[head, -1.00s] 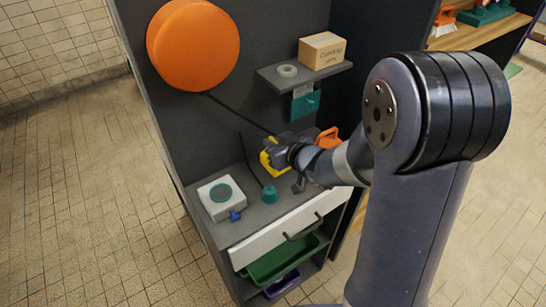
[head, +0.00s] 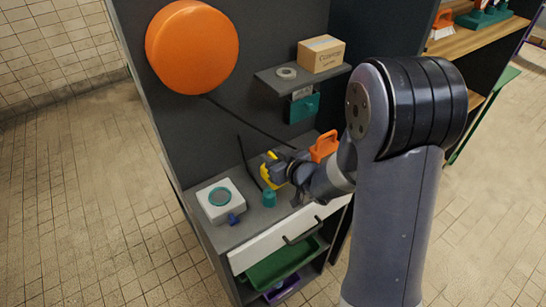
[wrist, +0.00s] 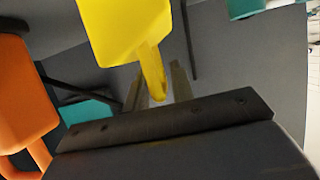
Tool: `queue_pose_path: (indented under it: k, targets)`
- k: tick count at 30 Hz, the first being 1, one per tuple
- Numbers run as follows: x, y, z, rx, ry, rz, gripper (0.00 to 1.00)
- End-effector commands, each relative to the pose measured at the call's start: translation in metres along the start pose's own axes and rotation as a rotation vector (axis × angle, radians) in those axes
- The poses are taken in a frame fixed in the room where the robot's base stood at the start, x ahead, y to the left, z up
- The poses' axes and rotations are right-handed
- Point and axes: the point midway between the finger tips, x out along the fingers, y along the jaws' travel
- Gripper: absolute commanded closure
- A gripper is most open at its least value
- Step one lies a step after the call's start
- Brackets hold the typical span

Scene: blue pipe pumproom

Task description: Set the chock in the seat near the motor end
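A yellow block with a narrow tab, probably the chock, shows at the grey counter (head: 225,237) in the head view (head: 268,174). In the wrist view the yellow block (wrist: 122,30) fills the top middle, and its tab reaches down between my fingers. My gripper (head: 284,172) is right beside it in the head view, pointing left. In the wrist view my gripper (wrist: 159,72) has a finger on each side of the tab; whether they press on it is unclear. I cannot make out which spot is the seat or the motor end.
An orange block with a loop handle (head: 325,146) stands just behind my gripper. A teal cylinder (head: 268,199) and a white box with a teal disc (head: 228,211) stand to the left. A shelf (head: 275,85) and a large orange drum (head: 192,47) are above.

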Motion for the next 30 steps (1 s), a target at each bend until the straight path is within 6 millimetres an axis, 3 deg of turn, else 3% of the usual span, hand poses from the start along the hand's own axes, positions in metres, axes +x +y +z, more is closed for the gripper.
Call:
queue_pose_path:
  k: [14, 30]
  targets:
    - [-0.005, 0.001, -0.003, 0.000, 0.001, 0.001, 0.68]
    - [-0.096, 0.001, -0.003, 0.001, 0.001, 0.004, 0.68]
